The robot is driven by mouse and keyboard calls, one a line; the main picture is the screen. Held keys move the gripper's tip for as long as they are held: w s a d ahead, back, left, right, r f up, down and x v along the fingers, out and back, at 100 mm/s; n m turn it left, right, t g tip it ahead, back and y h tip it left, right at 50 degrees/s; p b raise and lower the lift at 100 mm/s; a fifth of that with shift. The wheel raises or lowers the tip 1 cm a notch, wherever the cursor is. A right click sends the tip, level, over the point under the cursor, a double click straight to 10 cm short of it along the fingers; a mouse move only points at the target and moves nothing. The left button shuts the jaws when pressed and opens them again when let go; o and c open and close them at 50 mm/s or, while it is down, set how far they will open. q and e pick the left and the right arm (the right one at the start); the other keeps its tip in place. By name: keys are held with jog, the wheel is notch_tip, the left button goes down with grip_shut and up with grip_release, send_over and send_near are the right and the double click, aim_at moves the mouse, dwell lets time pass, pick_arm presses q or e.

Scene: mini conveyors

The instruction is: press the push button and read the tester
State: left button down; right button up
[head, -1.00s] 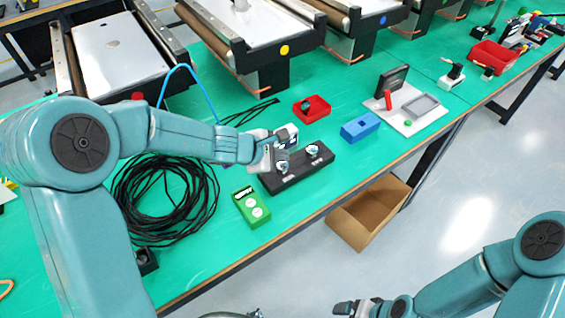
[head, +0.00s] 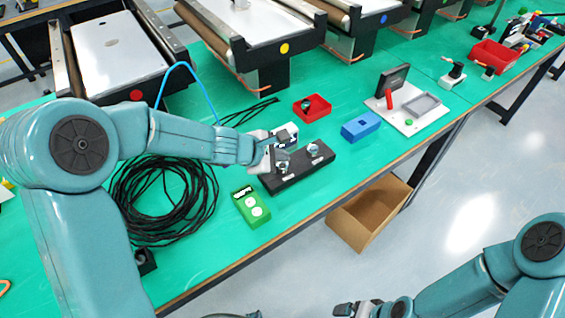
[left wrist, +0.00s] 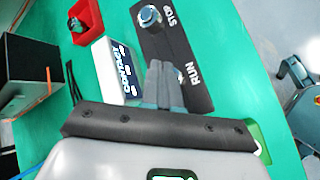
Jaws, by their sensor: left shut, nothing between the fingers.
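A black button box (head: 300,170) lies on the green bench in front of my left arm, with two silver push buttons. In the left wrist view the box (left wrist: 182,45) carries the words STOP and RUN. The STOP button (left wrist: 149,17) is in clear view. The RUN button (left wrist: 181,75) is mostly hidden by my fingertips. My left gripper (head: 278,165) is shut and empty, its tips at the RUN button; I cannot tell whether they touch it. The white tester (left wrist: 117,70) beside the box shows CONTACT on its dark face. My right gripper (head: 357,308) is low, away from the bench.
A green box (head: 250,207) with white circles lies near the front edge. A black cable coil (head: 165,200) lies left, below my left arm. A cardboard box (head: 368,213) is below the bench.

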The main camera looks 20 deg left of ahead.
aim_at(280, 165)
pick_arm(q)
jog(key=shift+f+b, duration=0.4)
jog(key=shift+b, duration=0.05)
dwell(0.5)
jog(key=shift+r, duration=0.1)
jog(key=shift+r+p, duration=0.7)
jog(key=shift+p, duration=0.05)
notch_tip(280, 165, up, 5)
jog(key=p, duration=0.4)
jog(key=shift+r+p, duration=0.1)
jog(key=shift+p, duration=0.3)
dwell(0.9)
